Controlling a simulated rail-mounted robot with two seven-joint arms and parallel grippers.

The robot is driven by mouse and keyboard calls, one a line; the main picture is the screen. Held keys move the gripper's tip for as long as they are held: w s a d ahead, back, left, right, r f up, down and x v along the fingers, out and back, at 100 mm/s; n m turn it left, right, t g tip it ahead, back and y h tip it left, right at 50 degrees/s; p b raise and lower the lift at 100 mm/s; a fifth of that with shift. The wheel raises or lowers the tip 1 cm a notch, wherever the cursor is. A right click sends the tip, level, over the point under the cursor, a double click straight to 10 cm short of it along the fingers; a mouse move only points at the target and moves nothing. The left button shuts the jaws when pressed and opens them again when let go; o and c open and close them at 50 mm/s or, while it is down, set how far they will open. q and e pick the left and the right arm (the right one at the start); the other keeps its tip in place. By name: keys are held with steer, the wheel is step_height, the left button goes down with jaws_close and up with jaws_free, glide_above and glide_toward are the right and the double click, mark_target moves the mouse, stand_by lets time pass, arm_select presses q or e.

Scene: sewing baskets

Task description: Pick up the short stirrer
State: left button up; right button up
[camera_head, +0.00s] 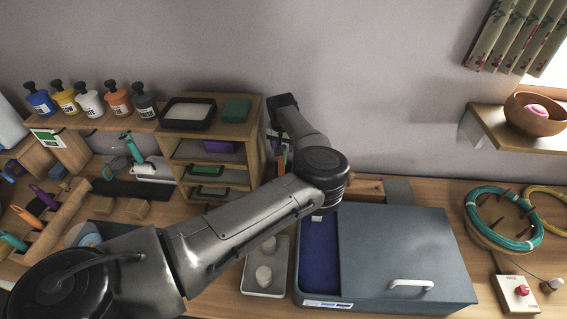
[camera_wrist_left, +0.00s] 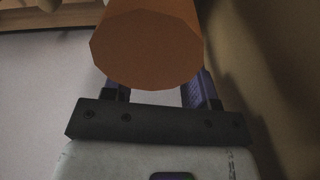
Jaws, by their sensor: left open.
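My left gripper (camera_wrist_left: 160,85) is open in the left wrist view. The blunt end of an orange cylinder (camera_wrist_left: 147,47) fills the space in front of its two purple-padded fingers and hides their tips. I cannot tell whether the fingers touch it. In the head view my left arm reaches across to the right side of the small drawer shelf, and its hand is mostly hidden there. A little orange (camera_head: 290,153) shows beside the shelf, partly covered by my arm. I cannot make out for certain which thing is the short stirrer. My right gripper is not in view.
The wooden drawer shelf (camera_head: 251,128) stands close left of my wrist, with a black tray (camera_head: 188,112) on top. A grey lidded box (camera_head: 405,255) and a small tray (camera_head: 257,285) lie beside my forearm. Several bottles stand at the back left.

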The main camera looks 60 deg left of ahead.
arm_select(q)
steer(key=shift+f, duration=0.5)
steer(key=shift+c, duration=0.3)
jaws_close()
